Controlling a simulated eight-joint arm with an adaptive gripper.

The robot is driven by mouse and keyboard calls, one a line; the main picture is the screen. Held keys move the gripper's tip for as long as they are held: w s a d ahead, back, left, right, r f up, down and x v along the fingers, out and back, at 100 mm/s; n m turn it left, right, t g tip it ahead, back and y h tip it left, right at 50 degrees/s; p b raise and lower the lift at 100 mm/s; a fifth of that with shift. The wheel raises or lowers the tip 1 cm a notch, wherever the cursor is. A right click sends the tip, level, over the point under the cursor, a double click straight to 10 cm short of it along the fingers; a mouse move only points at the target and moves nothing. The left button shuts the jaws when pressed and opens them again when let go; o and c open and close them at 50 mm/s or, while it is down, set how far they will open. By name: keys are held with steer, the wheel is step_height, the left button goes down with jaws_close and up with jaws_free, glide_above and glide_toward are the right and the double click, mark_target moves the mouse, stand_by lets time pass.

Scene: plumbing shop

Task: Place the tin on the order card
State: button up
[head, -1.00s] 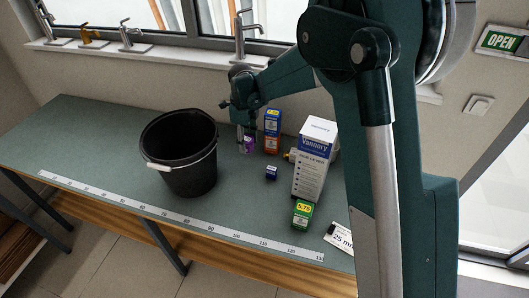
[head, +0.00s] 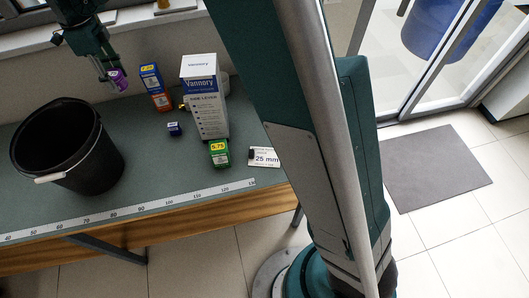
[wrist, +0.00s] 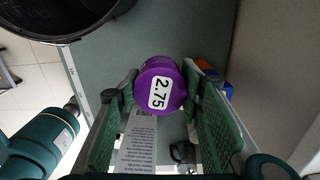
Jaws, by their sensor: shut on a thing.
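The purple tin (head: 118,79) is held in my gripper (head: 109,73), above the bench left of the stacked boxes. In the wrist view the tin (wrist: 160,84), with its round "2.75" end towards the camera, sits between the green finger pads of my gripper (wrist: 158,98). A white card marked "25 mm" (head: 264,157), seemingly the order card, lies flat near the bench's front right end, beside a green box. Its top is partly dark and the rest looks bare.
A tall white Vannory box (head: 204,98) stands between the tin and the card, with the green box (head: 219,153) in front. Blue-yellow and orange boxes (head: 152,79), a small dark blue box (head: 174,129) and a black bucket (head: 92,165) stand to the left.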

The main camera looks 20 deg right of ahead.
mark_target(111, 74)
step_height(111, 74, up, 11)
steer(key=shift+r, duration=0.1)
steer(key=s+d+r+m, duration=0.1)
steer(key=s+d, duration=0.1)
steer(key=d, duration=0.6)
steer(key=s+d+r+m, duration=0.1)
steer(key=s+d, duration=0.2)
steer(key=d, duration=0.6)
steer(key=s+d+r+m, duration=0.1)
steer(key=s+d, duration=0.2)
steer(key=d, duration=0.6)
steer(key=shift+s+r, duration=0.15)
steer(key=shift+s, duration=0.1)
steer(key=s+d+f+m+b, duration=0.1)
steer(key=s+d+f+m, duration=0.25)
steer(key=s+d, duration=1.35)
step_height(111, 74, down, 26)
steer(key=w+d, duration=0.1)
steer(key=shift+w, duration=0.3)
